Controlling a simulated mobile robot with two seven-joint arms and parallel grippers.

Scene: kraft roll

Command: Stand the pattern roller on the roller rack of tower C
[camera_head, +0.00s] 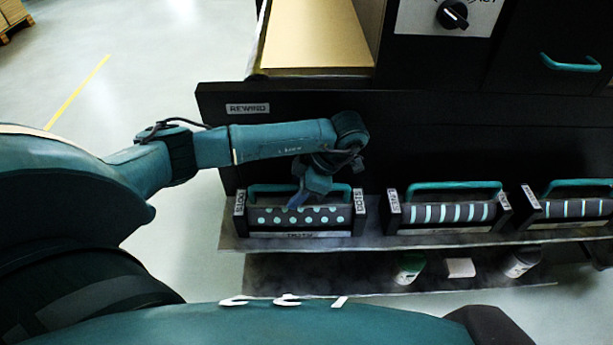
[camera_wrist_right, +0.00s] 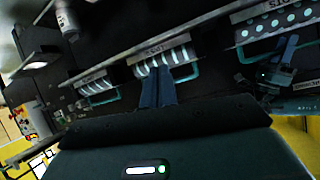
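The dotted roller (camera_head: 300,215), dark with teal dots and a teal handle, lies in a cradle labelled DOTS. My left gripper (camera_head: 300,198) reaches down at the handle; whether its fingers are open or shut on it is hidden. In the right wrist view, the dotted roller (camera_wrist_right: 275,22) and my left gripper (camera_wrist_right: 283,62) show at upper right. My right gripper (camera_wrist_right: 157,88) has its two blue fingers side by side, pointing toward a striped roller (camera_wrist_right: 162,62), with no object visible between them. No tower C rack is identifiable.
A striped roller (camera_head: 452,212) and another striped roller (camera_head: 575,208) lie in cradles on the same ledge. A lower shelf (camera_head: 330,278) holds a green-and-white container (camera_head: 409,268), a white block (camera_head: 460,267) and a bottle (camera_head: 521,262). Open floor lies left.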

